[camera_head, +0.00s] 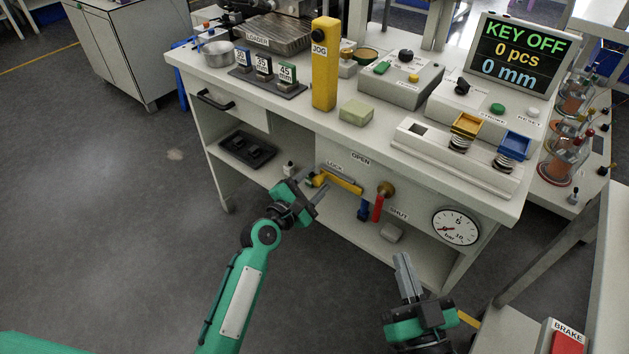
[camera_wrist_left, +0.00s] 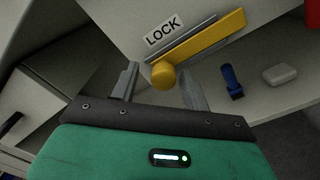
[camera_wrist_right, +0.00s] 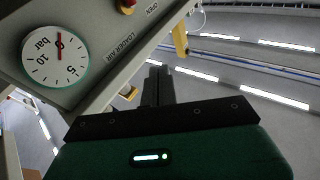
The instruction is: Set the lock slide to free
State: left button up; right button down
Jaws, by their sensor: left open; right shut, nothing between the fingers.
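The lock slide is a yellow bar (camera_head: 342,183) on the bench's front panel, under a LOCK label (camera_wrist_left: 163,31). It has a round yellow knob (camera_wrist_left: 164,74) at its left end; the bar also shows in the left wrist view (camera_wrist_left: 208,38). My left gripper (camera_head: 314,194) is open at the slide's left end. In the left wrist view the knob lies between its two fingers (camera_wrist_left: 160,88), with gaps on both sides. My right gripper (camera_head: 403,268) is shut and empty, low in front of the bench, near the gauge. No label reading free is legible.
Right of the slide are a red valve handle (camera_head: 378,207) on a brass fitting, with OPEN and SHUT labels, and a pressure gauge (camera_head: 456,227). A display (camera_head: 512,55) reads KEY OFF. Floor at the left is clear.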

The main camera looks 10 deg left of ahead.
pick_arm(q)
jog(key=p+v, duration=0.1)
jog(key=v, duration=1.2)
jog(key=shift+s+a, duration=0.2)
pick_arm(e)
notch_tip(320, 180, down, 6)
jog(key=s+a+g, duration=0.1)
jog(key=s+g, duration=0.1)
jog(key=g, duration=0.2)
jog(key=shift+a, duration=0.3)
pick_arm(q)
jog(key=shift+f, duration=0.1)
pick_arm(e)
jog(key=shift+f, duration=0.15)
